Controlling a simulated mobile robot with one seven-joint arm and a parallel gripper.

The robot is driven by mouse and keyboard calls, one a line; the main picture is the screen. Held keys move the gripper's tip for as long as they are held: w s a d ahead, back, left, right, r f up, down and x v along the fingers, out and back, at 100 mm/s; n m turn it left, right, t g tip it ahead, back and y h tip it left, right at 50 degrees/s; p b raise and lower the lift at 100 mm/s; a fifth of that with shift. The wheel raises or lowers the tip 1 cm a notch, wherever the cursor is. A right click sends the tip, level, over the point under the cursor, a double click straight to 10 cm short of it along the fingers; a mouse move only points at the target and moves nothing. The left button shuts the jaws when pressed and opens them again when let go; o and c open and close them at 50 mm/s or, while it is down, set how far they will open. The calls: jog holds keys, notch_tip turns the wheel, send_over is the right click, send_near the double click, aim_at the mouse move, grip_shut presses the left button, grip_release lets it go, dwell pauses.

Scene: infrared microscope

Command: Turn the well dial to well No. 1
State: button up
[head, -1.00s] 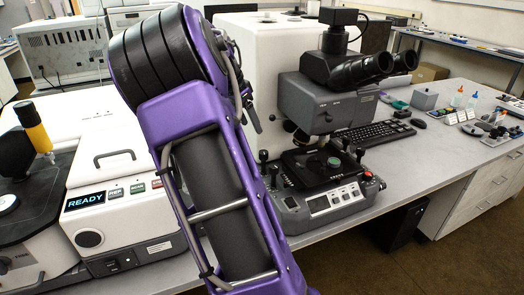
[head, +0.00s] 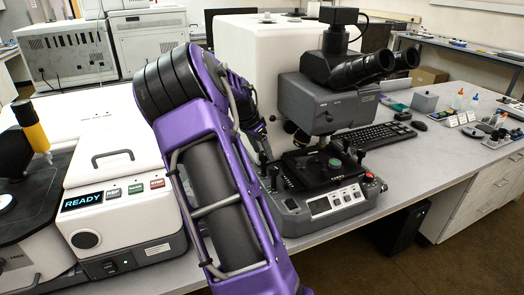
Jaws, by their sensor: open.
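The infrared microscope (head: 318,105) stands on the bench right of my purple arm, with black eyepieces at its upper right. Below its head is a black stage (head: 305,166) with a round green piece (head: 335,162) on it. I cannot make out a well number or tell for certain which part is the well dial. My gripper (head: 267,160) is small and dark in view, pointing down at the left side of the microscope's base, near the knobs there. It is open, with nothing visible in it. I cannot tell whether it touches anything.
A white instrument (head: 122,158) with a "READY" display stands at the left. A keyboard (head: 372,138) and mouse (head: 419,126) lie right of the microscope, with small bottles and trays farther right. The front control panel (head: 335,203) borders the bench edge. Some bench right of it is bare.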

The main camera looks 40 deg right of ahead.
grip_shut()
jog(key=shift+n, duration=0.4)
jog(key=shift+s+n+t+b, duration=0.15)
jog(key=shift+n+t+b, duration=0.35)
jog(key=shift+n, duration=0.4)
jog(key=shift+d+n+t+y+b, duration=0.1)
jog(key=shift+n+t+y+b, duration=0.4)
jog(key=shift+n, duration=1.1)
grip_release()
